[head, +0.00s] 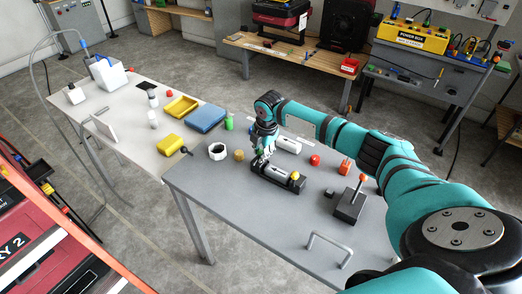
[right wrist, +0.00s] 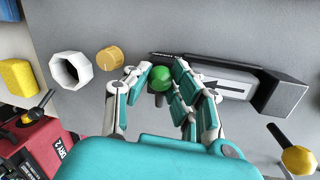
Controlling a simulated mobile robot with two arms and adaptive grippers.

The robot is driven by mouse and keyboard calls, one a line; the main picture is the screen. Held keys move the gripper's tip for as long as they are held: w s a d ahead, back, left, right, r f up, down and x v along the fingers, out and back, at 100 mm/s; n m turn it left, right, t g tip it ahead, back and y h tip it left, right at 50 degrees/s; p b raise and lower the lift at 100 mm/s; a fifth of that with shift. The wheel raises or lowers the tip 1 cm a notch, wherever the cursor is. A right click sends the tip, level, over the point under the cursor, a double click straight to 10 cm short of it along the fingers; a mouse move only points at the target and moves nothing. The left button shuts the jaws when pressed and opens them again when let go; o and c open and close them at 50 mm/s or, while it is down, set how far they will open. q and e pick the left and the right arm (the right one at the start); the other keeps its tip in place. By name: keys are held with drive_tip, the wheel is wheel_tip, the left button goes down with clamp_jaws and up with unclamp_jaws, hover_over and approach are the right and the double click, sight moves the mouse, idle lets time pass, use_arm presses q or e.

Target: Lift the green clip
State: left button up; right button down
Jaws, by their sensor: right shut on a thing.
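The green clip (right wrist: 160,76) shows in the right wrist view as a small rounded green piece. It sits between the fingertips of my right gripper (right wrist: 154,84), which is shut on it. In the head view my right gripper (head: 262,158) points down at the left end of a black fixture (head: 276,181) on the grey table, and its fingers hide the clip. The fixture, with its pale bar, lies just beyond the fingers in the right wrist view (right wrist: 270,98). I cannot tell whether the clip touches it. My left gripper is not in view.
Beside the fixture on the grey table (head: 235,203) are a white hexagonal ring (head: 217,151) and a tan knob (head: 239,155). A red knob (head: 315,160), a lever box (head: 350,204) and a metal handle (head: 328,249) stand to the right. The table's front left is clear.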

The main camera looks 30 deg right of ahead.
sight(258, 152)
drive_tip(key=h+p, duration=0.1)
drive_tip(key=p, duration=0.1)
drive_tip(key=a+r+t+h+p, duration=0.1)
drive_tip(key=r+h+p, duration=0.1)
drive_tip(key=h+p, duration=0.1)
drive_tip(key=shift+s+a+t+p, duration=0.35)
drive_tip(key=shift+t, duration=0.05)
drive_tip(key=shift+s+a+n+t+h+p, duration=0.1)
drive_tip(key=shift+a+n+t+h+p, duration=0.2)
drive_tip(key=shift+h+p, duration=0.4)
drive_tip(key=h, duration=0.1)
drive_tip(key=a+t+h, duration=0.1)
drive_tip(key=shift+s+r+h, duration=0.1)
drive_tip(key=shift+s+h, duration=0.15)
drive_tip(key=shift+h, duration=0.05)
drive_tip(key=shift+s+a+t+h, duration=0.15)
drive_tip(key=shift+a+t+h, duration=0.25)
drive_tip(key=shift+h, duration=0.4)
drive_tip(key=shift+s+a+n+t+h+b, duration=0.2)
drive_tip(key=shift+a+t+h+b, duration=0.15)
drive_tip(key=shift+h, duration=0.3)
drive_tip(key=shift+s+a+n+t+h+b, duration=0.1)
drive_tip(key=shift+a+n+t+h+b, duration=0.1)
drive_tip(key=shift+t+h, duration=0.35)
drive_tip(key=c, duration=1.1)
unclamp_jaws()
